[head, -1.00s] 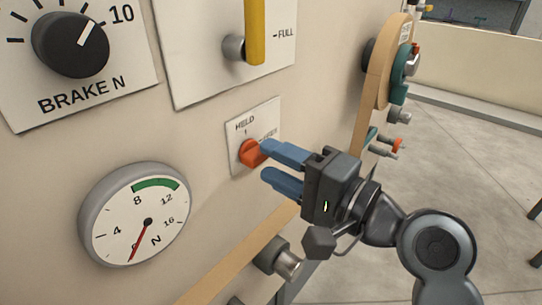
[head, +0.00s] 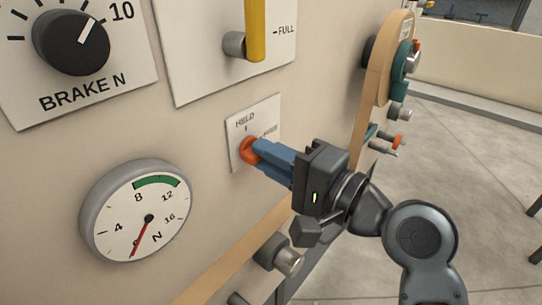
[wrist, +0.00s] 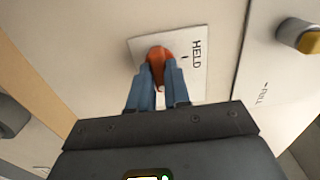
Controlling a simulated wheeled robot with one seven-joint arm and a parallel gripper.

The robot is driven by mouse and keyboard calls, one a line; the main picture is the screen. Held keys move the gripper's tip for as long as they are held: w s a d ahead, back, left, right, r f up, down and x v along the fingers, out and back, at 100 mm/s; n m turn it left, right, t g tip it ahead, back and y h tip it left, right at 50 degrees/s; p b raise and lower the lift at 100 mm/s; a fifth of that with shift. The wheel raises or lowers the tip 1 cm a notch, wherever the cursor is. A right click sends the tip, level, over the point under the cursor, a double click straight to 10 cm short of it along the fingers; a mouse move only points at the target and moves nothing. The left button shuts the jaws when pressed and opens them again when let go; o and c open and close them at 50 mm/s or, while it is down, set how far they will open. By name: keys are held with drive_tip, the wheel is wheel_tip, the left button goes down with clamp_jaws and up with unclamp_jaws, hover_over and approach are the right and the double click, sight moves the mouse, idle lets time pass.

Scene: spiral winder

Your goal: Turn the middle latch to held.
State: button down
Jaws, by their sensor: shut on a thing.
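The middle latch is an orange knob (head: 249,150) on a small white plate (head: 268,112) marked HELD at the top, with a second label at the right partly hidden by my gripper. My gripper (head: 259,151) has its blue fingers shut on the knob, reaching it from the right. In the wrist view the orange knob (wrist: 159,56) sits between the blue fingertips (wrist: 161,72), and the word HELD stands to its right. The knob's pointing direction is mostly hidden by the fingers.
A yellow lever (head: 255,30) is above the plate, and a black brake knob (head: 71,43) is at upper left. A round gauge (head: 136,211) is at lower left. A metal cylinder (head: 286,261) sticks out below my gripper. Open floor lies to the right.

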drive_tip(key=shift+f+n+b, duration=0.1)
drive_tip(key=shift+n+b, duration=0.25)
drive_tip(key=shift+n, duration=0.05)
drive_tip(key=n+b, duration=1.2)
drive_tip(key=n, duration=0.5)
drive_tip(key=shift+b, duration=0.35)
idle(0.4)
drive_tip(key=c, duration=1.1)
unclamp_jaws()
drive_tip(key=shift+d, duration=0.1)
